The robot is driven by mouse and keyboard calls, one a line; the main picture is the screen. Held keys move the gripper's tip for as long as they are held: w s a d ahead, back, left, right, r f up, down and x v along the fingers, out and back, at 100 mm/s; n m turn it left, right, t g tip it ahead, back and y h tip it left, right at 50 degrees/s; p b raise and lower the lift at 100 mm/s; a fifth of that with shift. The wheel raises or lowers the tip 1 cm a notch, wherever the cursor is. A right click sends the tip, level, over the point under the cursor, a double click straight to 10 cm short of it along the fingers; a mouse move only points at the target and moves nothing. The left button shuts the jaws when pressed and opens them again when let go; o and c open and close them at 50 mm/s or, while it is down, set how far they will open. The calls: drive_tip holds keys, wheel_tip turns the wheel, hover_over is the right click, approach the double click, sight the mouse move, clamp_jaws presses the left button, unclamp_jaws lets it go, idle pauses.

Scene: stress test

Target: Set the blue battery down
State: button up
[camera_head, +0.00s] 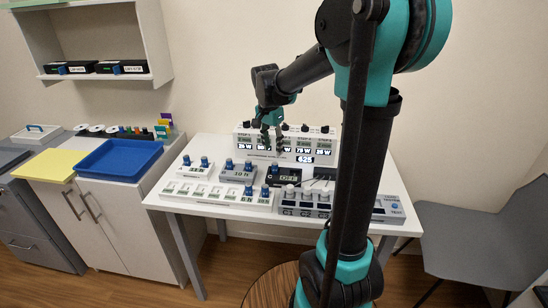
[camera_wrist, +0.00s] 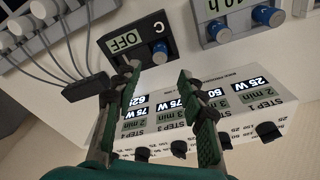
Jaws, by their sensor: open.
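My gripper (camera_head: 272,142) is open, in front of the white step panel (camera_head: 244,143) at the back of the white table. In the wrist view my gripper (camera_wrist: 160,74) has its two fingers apart and nothing between them. Several small blue round pieces stand on the devices, one blue piece (camera_wrist: 160,53) on the black box (camera_wrist: 135,46) that reads OFF, just beyond my fingertips. I cannot tell whether any of them is the blue battery. No separate battery shows clearly.
A grey device (camera_head: 237,175) and a labelled white strip (camera_head: 218,193) crowd the white table (camera_head: 156,199). A long grey tester (camera_head: 388,208) lies at the right front. A blue tray (camera_head: 118,158) stands on the left cabinet. A grey chair (camera_head: 470,240) is at right.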

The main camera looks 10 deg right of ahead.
drive_tip(key=shift+s+a+r, duration=0.15)
drive_tip(key=shift+r, duration=1.7)
